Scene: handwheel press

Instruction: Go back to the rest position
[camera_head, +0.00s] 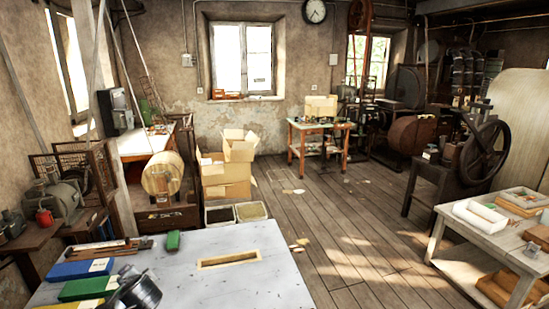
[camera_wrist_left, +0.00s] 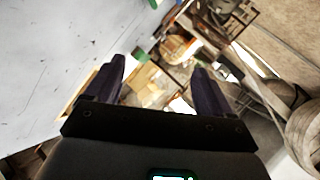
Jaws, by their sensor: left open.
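My left gripper (camera_wrist_left: 155,78) shows in the left wrist view. Its two dark fingers are spread apart with nothing between them. Past the fingers I see the pale table on the left and the room's floor and boxes further off. In the head view a dark rounded part at the bottom left, over the table's near edge, looks like part of my left arm; no fingers show there. My right gripper is in neither view. The handwheel press (camera_head: 485,152) stands at the right on a dark stand, apart from the table.
The pale table (camera_head: 245,285) holds a wooden frame (camera_head: 229,260), a green block (camera_head: 173,240), and blue (camera_head: 80,269) and green (camera_head: 88,288) boxes at its left. Its right part is clear. A side table at the right carries a white tray (camera_head: 480,216) and wooden boxes.

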